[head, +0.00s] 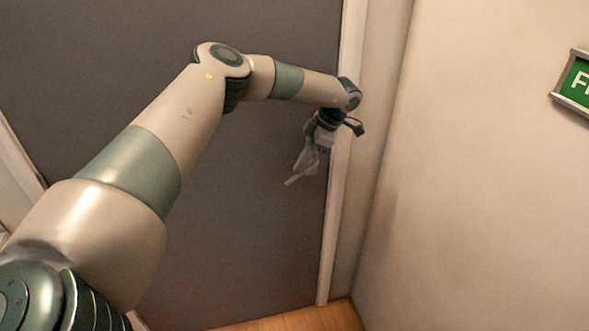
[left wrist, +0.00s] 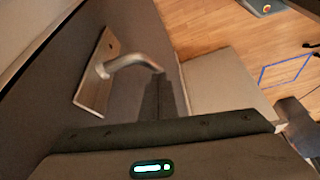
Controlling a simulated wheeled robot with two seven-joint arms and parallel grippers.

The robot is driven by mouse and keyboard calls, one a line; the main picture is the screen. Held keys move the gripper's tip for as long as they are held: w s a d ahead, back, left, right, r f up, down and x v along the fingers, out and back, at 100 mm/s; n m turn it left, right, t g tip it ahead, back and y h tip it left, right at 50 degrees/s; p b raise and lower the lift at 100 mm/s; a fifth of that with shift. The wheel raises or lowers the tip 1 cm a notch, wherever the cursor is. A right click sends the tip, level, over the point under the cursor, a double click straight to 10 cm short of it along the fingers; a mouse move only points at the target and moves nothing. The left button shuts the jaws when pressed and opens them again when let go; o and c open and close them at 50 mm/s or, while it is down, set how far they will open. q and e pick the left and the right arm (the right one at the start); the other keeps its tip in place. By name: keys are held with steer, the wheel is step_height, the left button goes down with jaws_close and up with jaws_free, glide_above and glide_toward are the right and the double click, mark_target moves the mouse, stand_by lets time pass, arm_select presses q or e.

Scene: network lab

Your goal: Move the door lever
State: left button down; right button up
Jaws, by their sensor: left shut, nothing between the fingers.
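The door (head: 245,170) is a dark grey panel in the head view, and it looks closed in its pale frame. The door lever (left wrist: 132,62) is a bent silver bar on a metal backplate (left wrist: 97,80) in the left wrist view. My left gripper (head: 310,155) is at the door's right edge and largely hides the lever in the head view. Its dark fingers (left wrist: 164,98) are shut with nothing between them. Their tips are at the lever's free end; I cannot tell if they touch it. My right gripper is out of view.
A white door frame (head: 334,215) and a beige wall (head: 470,180) stand close on the right. A green sign (head: 578,82) hangs on that wall. Wooden floor (head: 300,318) shows below the door. The left wrist view shows blue tape (left wrist: 287,70) on open floor.

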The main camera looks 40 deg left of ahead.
arm_select(q)
steer(key=shift+w+f, duration=0.1)
steer(key=shift+f, duration=0.1)
steer(key=shift+w+d+r, duration=0.3)
steer(key=shift+w+d, duration=0.05)
steer(key=shift+d, duration=0.2)
steer(key=shift+w+d+r, duration=0.3)
steer(key=shift+d, duration=0.25)
steer(key=shift+d, duration=0.1)
steer(key=shift+w+d, duration=0.1)
steer(key=shift+w+d+r, duration=0.25)
steer(key=shift+r, duration=0.2)
step_height(320, 180, up, 15)
steer(key=b, duration=0.5)
glide_above(315, 159)
steer(key=d, duration=0.6)
steer(key=shift+w+d+f, duration=0.15)
steer(key=shift+w+d, duration=0.05)
steer(key=shift+w, duration=0.15)
